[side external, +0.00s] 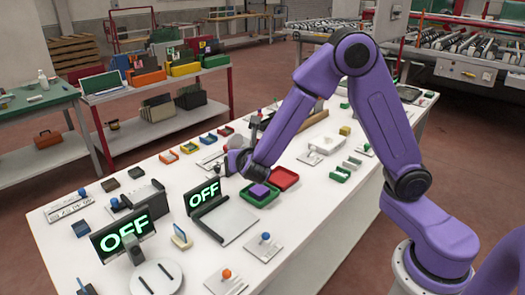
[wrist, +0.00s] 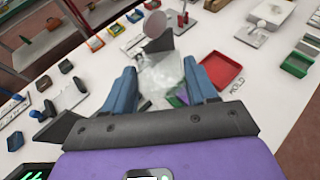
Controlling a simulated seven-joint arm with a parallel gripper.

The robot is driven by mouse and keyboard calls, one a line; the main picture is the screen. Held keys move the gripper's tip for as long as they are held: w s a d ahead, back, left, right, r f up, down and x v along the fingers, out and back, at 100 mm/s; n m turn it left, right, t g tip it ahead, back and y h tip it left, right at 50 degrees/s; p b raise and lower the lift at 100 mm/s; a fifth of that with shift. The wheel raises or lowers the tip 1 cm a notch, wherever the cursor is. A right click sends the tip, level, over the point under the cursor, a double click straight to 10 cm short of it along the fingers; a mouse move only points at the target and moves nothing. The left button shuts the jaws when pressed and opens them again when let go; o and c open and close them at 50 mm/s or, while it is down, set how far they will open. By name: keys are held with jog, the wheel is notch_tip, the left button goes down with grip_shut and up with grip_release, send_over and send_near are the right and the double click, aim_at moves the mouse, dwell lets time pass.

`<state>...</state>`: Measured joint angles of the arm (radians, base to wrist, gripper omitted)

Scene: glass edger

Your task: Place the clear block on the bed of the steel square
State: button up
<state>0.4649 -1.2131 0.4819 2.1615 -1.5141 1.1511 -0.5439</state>
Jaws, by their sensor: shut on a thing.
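My gripper (wrist: 162,69) shows in the wrist view with its two blue fingers apart on either side of the clear block (wrist: 162,80), which it holds. The block is see-through, so its edges are hard to make out. In the side view my wrist hangs above the middle of the table, and I cannot make out the fingers or block there. What looks like the steel square, a dark upright edge (side external: 208,206) with a pale flat bed (side external: 232,226), lies in front of my wrist beside an OFF display. The bed looks bare.
A green tray (side external: 248,198) with a purple block (side external: 260,190) stands below and beside my wrist. A red tray (side external: 285,178) adjoins it. The OFF display (side external: 204,194) stands upright at the bed's left. Another OFF display (side external: 123,236) stands farther left.

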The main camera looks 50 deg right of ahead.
aim_at(232, 224)
jog(key=shift+s+a+f+m+g+h, duration=0.15)
jog(key=shift+a+f+m+g+h, duration=0.75)
jog(key=shift+f, duration=1.75)
jog(key=shift+s+a+f+m+g+h, duration=0.1)
jog(key=shift+a+f+m+g+h, duration=0.4)
jog(key=shift+a+f+m+g, duration=1.45)
jog(key=shift+s+a+f+m+t+h, duration=0.15)
jog(key=shift+a+f+h, duration=0.55)
jog(key=shift+f, duration=2.65)
jog(key=shift+f, duration=0.35)
